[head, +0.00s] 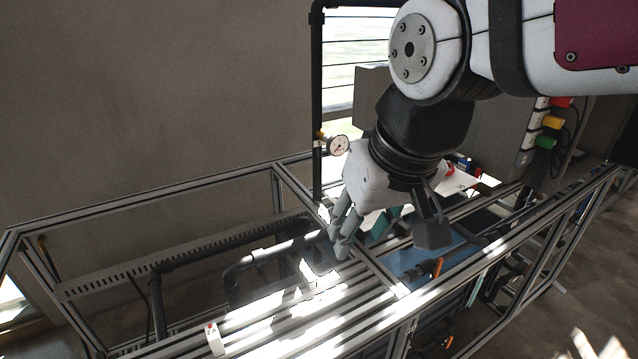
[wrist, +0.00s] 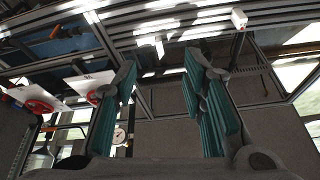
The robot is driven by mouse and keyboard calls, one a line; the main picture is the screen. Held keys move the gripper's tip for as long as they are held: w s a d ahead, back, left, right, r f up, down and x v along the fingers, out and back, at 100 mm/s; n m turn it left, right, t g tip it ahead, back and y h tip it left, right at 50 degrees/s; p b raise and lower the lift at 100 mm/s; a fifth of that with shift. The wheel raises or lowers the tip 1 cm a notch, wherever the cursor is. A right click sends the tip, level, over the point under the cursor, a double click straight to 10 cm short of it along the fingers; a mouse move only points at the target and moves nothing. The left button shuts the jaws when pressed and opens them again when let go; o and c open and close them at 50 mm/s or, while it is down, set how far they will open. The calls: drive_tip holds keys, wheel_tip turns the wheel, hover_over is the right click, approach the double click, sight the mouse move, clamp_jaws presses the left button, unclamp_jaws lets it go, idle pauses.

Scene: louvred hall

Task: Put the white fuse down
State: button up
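The white fuse (head: 215,340) is a small white block with a red spot at its top. It stands on the slatted aluminium bench top (head: 300,318), near the lower edge of the head view. It also shows in the wrist view (wrist: 239,19), at the top right. My gripper (head: 388,237) is open, its fingers wide apart, above the bench to the right of the fuse and clear of it. In the wrist view nothing is held between the green finger pads of my gripper (wrist: 163,75).
Aluminium frame rails (head: 150,203) surround the bench. Dark pipes (head: 262,256) run behind the slats. A pressure gauge (head: 338,145) sits on a post behind my gripper. A blue panel (head: 408,262) with an orange-handled valve (head: 438,267) lies below my gripper. Bare slats lie beside the fuse.

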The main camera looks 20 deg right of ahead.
drive_tip(key=s+d+t, duration=0.1)
drive_tip(key=s+d, duration=0.3)
drive_tip(key=s, duration=0.1)
drive_tip(key=shift+s+r+m+h, duration=0.15)
drive_tip(key=shift+m+h, duration=0.15)
